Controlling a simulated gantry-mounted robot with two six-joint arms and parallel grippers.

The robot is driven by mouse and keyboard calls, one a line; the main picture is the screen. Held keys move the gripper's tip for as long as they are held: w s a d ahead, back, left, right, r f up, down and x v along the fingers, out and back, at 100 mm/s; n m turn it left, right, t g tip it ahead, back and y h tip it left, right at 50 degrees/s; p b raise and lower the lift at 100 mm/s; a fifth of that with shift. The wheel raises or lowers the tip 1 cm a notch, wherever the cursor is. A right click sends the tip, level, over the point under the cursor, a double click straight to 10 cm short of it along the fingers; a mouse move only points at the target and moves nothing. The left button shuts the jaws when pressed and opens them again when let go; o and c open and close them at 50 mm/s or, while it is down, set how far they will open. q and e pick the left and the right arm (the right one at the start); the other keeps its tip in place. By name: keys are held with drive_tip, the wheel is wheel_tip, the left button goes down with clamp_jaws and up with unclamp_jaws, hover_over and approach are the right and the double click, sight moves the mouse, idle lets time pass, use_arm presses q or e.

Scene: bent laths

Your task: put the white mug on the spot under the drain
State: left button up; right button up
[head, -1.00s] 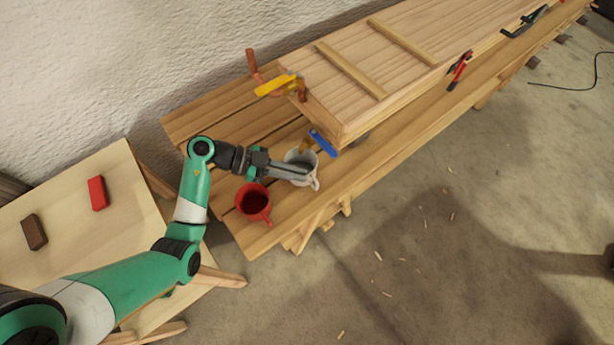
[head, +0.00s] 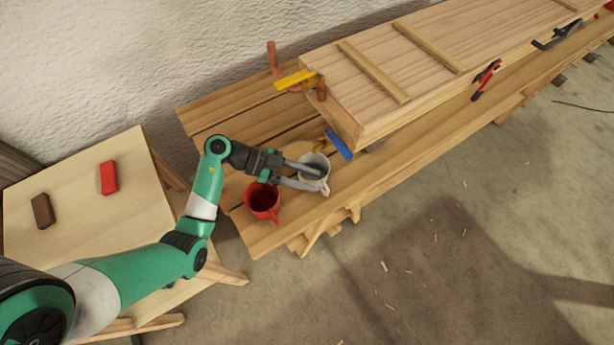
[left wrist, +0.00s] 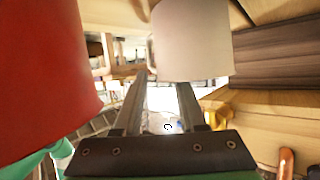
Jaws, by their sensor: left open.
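The white mug (head: 316,168) stands upright on the slatted wooden bench, its handle toward the front edge. It fills the upper middle of the left wrist view (left wrist: 192,42). My left gripper (head: 307,176) is open, its two fingers spread and reaching to the mug; I cannot tell whether they touch it. The fingers also show in the left wrist view (left wrist: 160,90). A tap with a blue lever (head: 338,145), at the near end of the long wooden box, is just behind and right of the mug. The spot under the drain cannot be made out. My right gripper is not in view.
A red mug (head: 262,201) stands left of the white one, close beside my gripper. The long wooden box (head: 385,85) covers the bench to the right. A yellow-levered valve (head: 295,79) is on its end. A side table (head: 85,215) holds red and brown blocks.

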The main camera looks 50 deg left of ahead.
use_arm(q)
drive_tip(key=shift+s+a+r, duration=0.1)
drive_tip(key=shift+a+r, duration=0.05)
drive_tip(key=shift+r, duration=0.1)
drive_tip(key=p+v, duration=0.4)
drive_tip(key=v, duration=0.7)
drive_tip(key=shift+s+a+p, duration=0.2)
drive_tip(key=shift+p, duration=0.1)
drive_tip(key=shift+d, duration=0.1)
